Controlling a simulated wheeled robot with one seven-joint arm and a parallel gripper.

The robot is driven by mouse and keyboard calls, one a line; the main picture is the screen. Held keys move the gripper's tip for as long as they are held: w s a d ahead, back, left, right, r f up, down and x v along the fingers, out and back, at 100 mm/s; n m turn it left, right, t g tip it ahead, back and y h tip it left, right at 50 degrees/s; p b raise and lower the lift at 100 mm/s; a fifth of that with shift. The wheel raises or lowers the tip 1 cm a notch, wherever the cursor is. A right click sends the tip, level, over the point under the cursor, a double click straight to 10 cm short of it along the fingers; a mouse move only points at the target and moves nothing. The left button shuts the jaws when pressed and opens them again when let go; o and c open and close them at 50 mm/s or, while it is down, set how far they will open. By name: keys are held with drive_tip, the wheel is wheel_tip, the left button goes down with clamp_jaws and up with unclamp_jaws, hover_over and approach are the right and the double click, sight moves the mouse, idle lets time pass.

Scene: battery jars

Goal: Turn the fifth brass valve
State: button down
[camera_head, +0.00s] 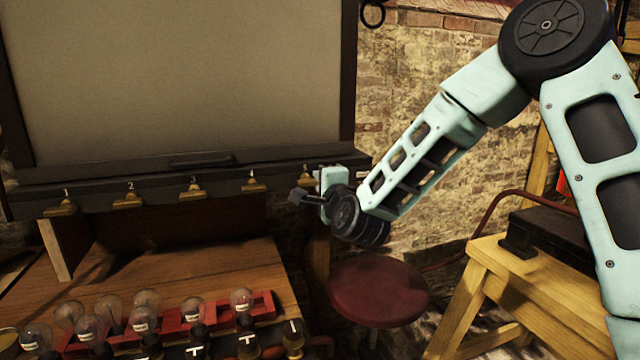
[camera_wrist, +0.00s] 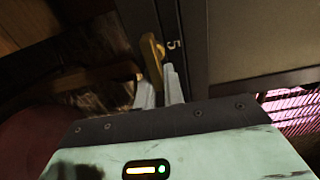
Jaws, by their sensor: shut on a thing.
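The fifth brass valve (camera_wrist: 152,52) shows in the wrist view beside the number 5 on the dark rail. My gripper (camera_wrist: 160,88) is shut on it, with one pale finger on each side of its handle. In the head view my gripper (camera_head: 312,196) is at the right end of the rail, and it hides most of the fifth valve; a bit of brass (camera_head: 308,182) shows above it. The valves numbered 1 (camera_head: 60,208), 2 (camera_head: 128,200), 3 (camera_head: 191,194) and 4 (camera_head: 251,186) sit along the rail to the left.
A wooden bench (camera_head: 190,262) below holds glass jars (camera_head: 145,322) and a red rack (camera_head: 263,306). A round red stool (camera_head: 378,290) stands below my wrist. A yellow wooden stand (camera_head: 490,262) is at the right. A large grey panel (camera_head: 180,70) rises above the rail.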

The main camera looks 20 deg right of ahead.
drive_tip(key=shift+f, duration=0.1)
drive_tip(key=c, duration=1.5)
unclamp_jaws()
drive_tip(key=s+b, duration=1.2)
drive_tip(key=s, duration=0.5)
drive_tip(key=shift+s, duration=0.2)
